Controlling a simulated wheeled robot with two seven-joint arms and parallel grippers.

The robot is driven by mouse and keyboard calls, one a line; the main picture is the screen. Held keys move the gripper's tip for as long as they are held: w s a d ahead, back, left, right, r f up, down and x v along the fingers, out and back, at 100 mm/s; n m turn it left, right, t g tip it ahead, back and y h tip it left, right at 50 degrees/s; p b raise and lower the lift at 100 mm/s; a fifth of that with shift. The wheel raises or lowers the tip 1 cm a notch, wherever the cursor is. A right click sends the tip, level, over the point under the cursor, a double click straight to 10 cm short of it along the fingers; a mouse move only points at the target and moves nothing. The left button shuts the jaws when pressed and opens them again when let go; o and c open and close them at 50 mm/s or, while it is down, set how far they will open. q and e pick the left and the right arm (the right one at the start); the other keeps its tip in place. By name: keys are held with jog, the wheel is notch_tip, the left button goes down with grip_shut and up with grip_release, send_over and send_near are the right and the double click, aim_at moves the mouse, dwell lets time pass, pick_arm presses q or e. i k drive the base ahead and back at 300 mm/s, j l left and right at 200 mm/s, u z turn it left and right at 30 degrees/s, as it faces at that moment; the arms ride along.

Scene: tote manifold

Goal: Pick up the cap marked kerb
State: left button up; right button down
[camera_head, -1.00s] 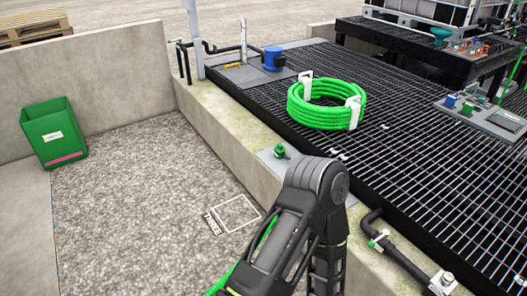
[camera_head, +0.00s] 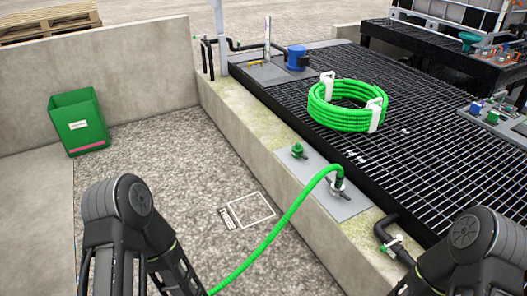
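I cannot make out any cap with a readable kerb mark. A small green fitting (camera_head: 298,150) stands on a grey plate (camera_head: 345,208) on top of the concrete kerb (camera_head: 262,140). A green hose (camera_head: 275,232) joins a metal coupling (camera_head: 337,184) on the same plate and runs down to the bottom edge. Black links of my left arm show at bottom left, and of my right arm at bottom right. Neither gripper's fingers show, so what they hold is hidden.
A coiled green hose (camera_head: 340,118) in white straps lies on the black grating (camera_head: 440,165). A green bin (camera_head: 80,122) stands at left by the wall. A white square marked THREE (camera_head: 250,210) lies on open gravel. A black pipe with a valve (camera_head: 390,240) is at the kerb's right.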

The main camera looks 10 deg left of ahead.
aim_at(298, 149)
jog(key=z, duration=0.35)
jog(key=i+j+z, duration=0.15)
jog(key=z, duration=0.3)
jog(key=i+j+z, duration=0.1)
jog(key=j+z, duration=0.2)
jog(key=z, duration=0.15)
jog(key=i+j+z, duration=0.1)
jog(key=j+z, duration=0.15)
jog(key=z, duration=0.15)
jog(key=i+j+z, duration=0.1)
jog(key=j+z, duration=0.15)
jog(key=j, duration=0.85)
jog(key=j+z, duration=0.25)
jog(key=j, duration=0.8)
jog(key=k+j+z, duration=0.1)
jog(key=j+z, duration=0.2)
jog(key=j, duration=1.35)
jog(key=k+j, duration=0.1)
jog(key=j, duration=0.45)
jog(key=i, duration=0.5)
